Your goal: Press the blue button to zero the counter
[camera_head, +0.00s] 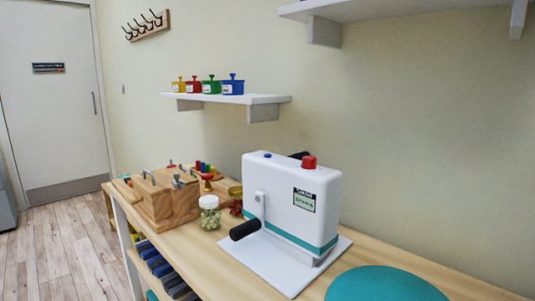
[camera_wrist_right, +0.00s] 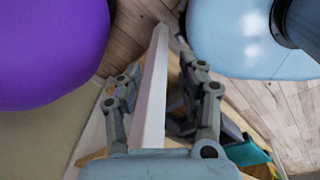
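A white counter machine (camera_head: 290,205) stands on a white base plate on the wooden table in the head view. A small blue button (camera_head: 267,155) is on its top at the left, and a larger red knob (camera_head: 309,162) is on its top at the right. A small display (camera_head: 304,200) is on its front, too small to read surely. A crank with a black handle (camera_head: 245,229) points forward. My left gripper is in neither view.
A wooden box (camera_head: 165,200), a jar (camera_head: 209,212) and small coloured pieces stand left of the machine. A teal round cushion (camera_head: 385,284) lies at the front right. A wall shelf (camera_head: 255,98) holds several coloured boxes. In the wrist view, a purple rounded thing (camera_wrist_right: 45,50) is at left.

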